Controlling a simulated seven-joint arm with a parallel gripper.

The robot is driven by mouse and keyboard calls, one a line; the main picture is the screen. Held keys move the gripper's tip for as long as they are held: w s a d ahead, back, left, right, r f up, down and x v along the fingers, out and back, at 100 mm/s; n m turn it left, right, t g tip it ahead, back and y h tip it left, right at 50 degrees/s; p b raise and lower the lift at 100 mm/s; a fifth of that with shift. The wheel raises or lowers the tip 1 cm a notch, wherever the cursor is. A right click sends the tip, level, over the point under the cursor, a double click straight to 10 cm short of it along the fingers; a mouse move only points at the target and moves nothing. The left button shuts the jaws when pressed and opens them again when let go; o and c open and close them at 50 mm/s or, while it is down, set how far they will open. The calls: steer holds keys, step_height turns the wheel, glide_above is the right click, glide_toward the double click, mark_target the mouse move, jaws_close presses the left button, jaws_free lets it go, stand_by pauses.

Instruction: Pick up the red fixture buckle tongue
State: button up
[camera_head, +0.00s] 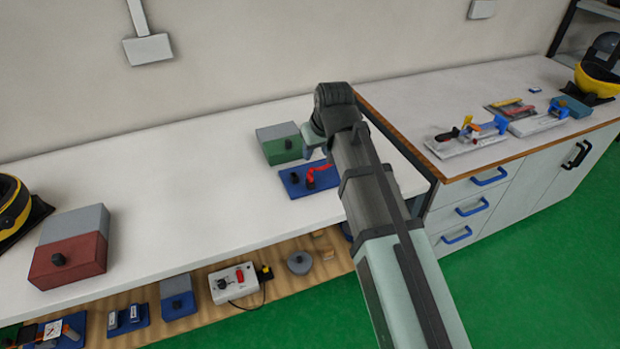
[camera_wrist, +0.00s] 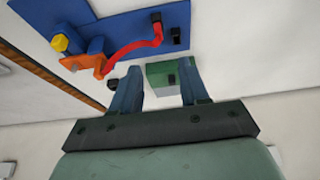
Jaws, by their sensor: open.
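The red fixture buckle tongue (camera_wrist: 135,48) is a curved red strip on a blue fixture plate (camera_wrist: 100,30). In the wrist view its left end meets an orange piece (camera_wrist: 85,63) and its right end lies by a black block. In the head view the red strip (camera_head: 319,168) shows on the blue plate (camera_head: 298,190), partly behind my arm. My gripper (camera_wrist: 160,68) is open and empty, with its two fingers apart. In the wrist view the fingertips appear just below the red strip, not touching it. The gap in height is hard to tell.
A green and grey box (camera_head: 280,145) stands just behind the fixture. A red and grey box (camera_head: 70,250) is at the left of the white table. Several items lie on the wooden shelf below. A wood-edged counter (camera_head: 400,105) stands at right. The white middle is clear.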

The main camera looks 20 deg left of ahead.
mark_target(310, 174)
steer(key=shift+d+x, duration=0.2)
steer(key=shift+x, duration=6.25)
steer(key=shift+f, duration=0.1)
jaws_close()
